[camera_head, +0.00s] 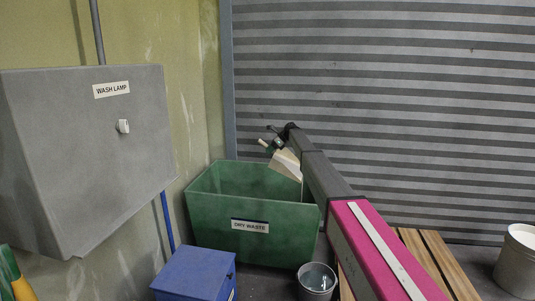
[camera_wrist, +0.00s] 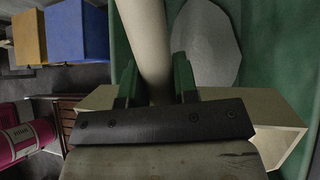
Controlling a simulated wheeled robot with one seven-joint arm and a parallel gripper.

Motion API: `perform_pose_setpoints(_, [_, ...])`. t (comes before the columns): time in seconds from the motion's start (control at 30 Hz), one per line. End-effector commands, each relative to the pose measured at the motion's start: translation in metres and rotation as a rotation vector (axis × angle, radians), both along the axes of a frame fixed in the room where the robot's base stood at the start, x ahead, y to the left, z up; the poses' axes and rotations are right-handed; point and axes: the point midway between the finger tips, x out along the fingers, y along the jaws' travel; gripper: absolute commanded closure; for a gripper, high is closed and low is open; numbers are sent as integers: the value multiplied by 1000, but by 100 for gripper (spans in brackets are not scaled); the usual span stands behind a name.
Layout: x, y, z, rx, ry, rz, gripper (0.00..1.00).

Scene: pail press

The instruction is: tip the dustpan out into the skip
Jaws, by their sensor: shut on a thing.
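The cream dustpan (camera_head: 287,163) is over the green skip (camera_head: 225,231), which is labelled DRY WASTE. It appears tilted in the head view. My gripper (camera_head: 274,143) reaches over the skip's right rear side. In the wrist view, the green fingers of my gripper (camera_wrist: 156,84) are shut on the dustpan's pale round handle (camera_wrist: 145,35). The pan (camera_wrist: 275,110) shows beyond the dark gripper body, which hides most of it. I cannot tell whether anything lies in the pan. The skip's green inside (camera_wrist: 275,45) fills the right, with a flat grey many-sided thing (camera_wrist: 205,48) there.
A grey WASH LAMP box (camera_head: 85,160) juts from the left wall. A pale pail (camera_head: 519,262) stands at right. A ribbed grey shutter (camera_head: 400,90) is behind.

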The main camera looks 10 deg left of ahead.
Motion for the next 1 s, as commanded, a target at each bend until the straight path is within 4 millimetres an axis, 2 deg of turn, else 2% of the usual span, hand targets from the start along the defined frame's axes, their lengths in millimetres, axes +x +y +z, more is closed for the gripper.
perform_pose_setpoints(1.0, [-2, -51, 47, 314, -11, -1, 100])
